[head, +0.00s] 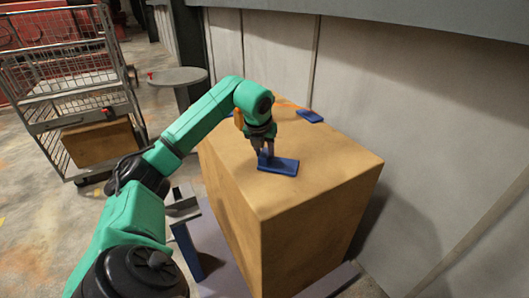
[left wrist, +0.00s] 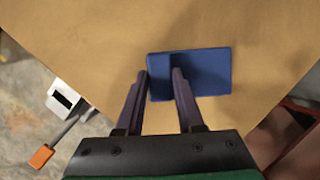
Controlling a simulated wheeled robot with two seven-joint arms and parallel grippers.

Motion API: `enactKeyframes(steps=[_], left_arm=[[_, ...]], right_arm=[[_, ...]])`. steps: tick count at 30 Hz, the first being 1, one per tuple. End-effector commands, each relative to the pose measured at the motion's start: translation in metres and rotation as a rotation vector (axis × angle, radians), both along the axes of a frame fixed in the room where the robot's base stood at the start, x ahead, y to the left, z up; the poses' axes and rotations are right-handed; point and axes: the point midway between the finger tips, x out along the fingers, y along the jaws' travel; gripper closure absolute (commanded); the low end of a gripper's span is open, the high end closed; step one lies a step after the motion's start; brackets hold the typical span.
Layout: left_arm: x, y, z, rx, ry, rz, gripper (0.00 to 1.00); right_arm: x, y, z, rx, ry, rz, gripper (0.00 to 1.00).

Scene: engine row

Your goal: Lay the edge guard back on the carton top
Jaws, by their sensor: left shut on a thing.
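The edge guard (head: 281,166) is a blue angled piece with a flat plate and a short upright flange. Its plate lies on or just above the carton top, near the front left edge; I cannot tell whether it fully touches. My left gripper (head: 264,152) points down over it and is shut on its flange. In the left wrist view the fingers (left wrist: 159,75) stand on either side of the left part of the blue guard (left wrist: 205,75). The carton (head: 315,178) is a large tan box. My right gripper is in neither view.
Another blue piece (head: 310,116) lies at the carton's back edge. A grey wall (head: 430,110) stands close behind and right of the carton. A wire cage cart (head: 70,85) holding a box and a round grey table (head: 178,77) stand at the left.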

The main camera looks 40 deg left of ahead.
Motion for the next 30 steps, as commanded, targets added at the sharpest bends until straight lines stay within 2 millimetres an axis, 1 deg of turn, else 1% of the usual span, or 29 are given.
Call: enactKeyframes(steps=[2,3,4,5,13,17,20,24,27,30], left_arm=[[0.0,0.0,-0.002,0.0,0.0,0.0,1.0],[0.0,0.0,-0.002,0.0,0.0,0.0,0.52],[0.0,0.0,-0.001,0.0,0.001,0.0,0.41],[0.0,0.0,-0.001,0.0,0.001,0.0,0.33],[0.0,0.0,-0.001,0.0,0.001,0.0,0.33],[-0.002,-0.001,0.009,0.0,-0.001,0.0,0.33],[-0.009,-0.005,0.028,0.002,-0.005,-0.001,0.33],[-0.022,-0.012,0.067,0.001,-0.005,-0.001,0.33],[-0.031,-0.017,0.09,0.002,-0.004,0.0,0.33],[-0.037,-0.02,0.106,0.001,-0.003,-0.001,0.33]], right_arm=[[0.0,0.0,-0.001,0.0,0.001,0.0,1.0],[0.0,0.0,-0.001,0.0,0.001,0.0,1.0],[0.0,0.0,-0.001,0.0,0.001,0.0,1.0],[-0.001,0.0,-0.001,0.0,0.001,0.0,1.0],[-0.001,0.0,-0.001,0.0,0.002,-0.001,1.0],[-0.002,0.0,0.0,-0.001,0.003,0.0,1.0],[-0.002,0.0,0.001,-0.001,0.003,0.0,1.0],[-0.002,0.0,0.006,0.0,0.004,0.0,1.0],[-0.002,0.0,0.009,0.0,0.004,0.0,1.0],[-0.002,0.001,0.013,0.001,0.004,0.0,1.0]])
